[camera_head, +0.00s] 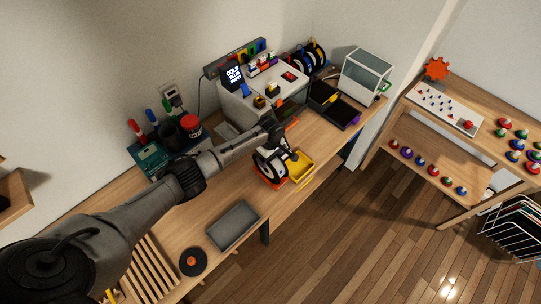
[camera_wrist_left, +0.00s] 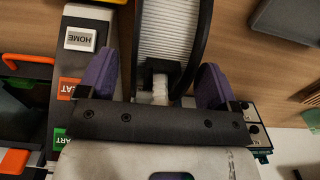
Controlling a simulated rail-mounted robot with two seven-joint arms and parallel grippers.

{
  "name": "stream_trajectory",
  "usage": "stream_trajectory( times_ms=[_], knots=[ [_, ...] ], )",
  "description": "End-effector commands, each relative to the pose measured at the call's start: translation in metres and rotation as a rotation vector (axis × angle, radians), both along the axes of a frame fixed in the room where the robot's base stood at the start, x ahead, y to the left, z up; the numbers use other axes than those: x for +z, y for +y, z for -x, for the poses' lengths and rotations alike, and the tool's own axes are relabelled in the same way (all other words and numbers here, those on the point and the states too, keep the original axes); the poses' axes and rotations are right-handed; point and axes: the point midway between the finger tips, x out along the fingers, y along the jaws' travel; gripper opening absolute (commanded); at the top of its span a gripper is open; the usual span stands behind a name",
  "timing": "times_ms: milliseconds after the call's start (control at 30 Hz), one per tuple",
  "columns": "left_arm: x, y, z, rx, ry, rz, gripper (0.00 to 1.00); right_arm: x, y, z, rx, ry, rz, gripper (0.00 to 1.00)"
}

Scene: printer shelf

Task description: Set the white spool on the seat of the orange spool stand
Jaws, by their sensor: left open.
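The white spool (camera_head: 270,162), white winding between black flanges, stands upright at the orange spool stand (camera_head: 268,184) on the bench. The stand's orange shows below the spool. The seat is hidden, so I cannot tell whether the spool is fully seated. My left gripper (camera_head: 277,140) is over the spool's far side. In the left wrist view, its purple fingers (camera_wrist_left: 157,82) are open on either side of the white spool (camera_wrist_left: 168,35), with visible gaps. My right gripper is not in view.
A yellow tray (camera_head: 300,168) sits close right of the spool. The white printer (camera_head: 262,85) stands behind, with a black tray (camera_head: 340,108) beyond. A grey tray (camera_head: 234,225) and a black disc (camera_head: 193,262) lie nearer on the bench. Bare wood shows around the grey tray.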

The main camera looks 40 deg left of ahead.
Motion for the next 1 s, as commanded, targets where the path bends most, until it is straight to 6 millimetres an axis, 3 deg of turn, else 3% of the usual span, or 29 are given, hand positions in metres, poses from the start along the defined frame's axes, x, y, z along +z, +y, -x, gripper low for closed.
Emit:
stream_trajectory(
  times_ms=[133, 267, 700, 1000],
  knots=[
    [0.003, 0.000, 0.000, 0.000, 0.000, 0.000, 0.85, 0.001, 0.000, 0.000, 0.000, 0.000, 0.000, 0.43],
    [0.018, 0.001, 0.000, -0.001, -0.001, -0.001, 0.85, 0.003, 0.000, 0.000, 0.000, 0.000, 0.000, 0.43],
    [0.101, 0.000, -0.001, -0.001, -0.003, 0.000, 0.85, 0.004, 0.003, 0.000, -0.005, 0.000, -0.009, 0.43],
    [0.133, 0.000, 0.000, 0.000, -0.001, 0.000, 0.85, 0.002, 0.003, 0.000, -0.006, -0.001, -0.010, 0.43]
  ],
)
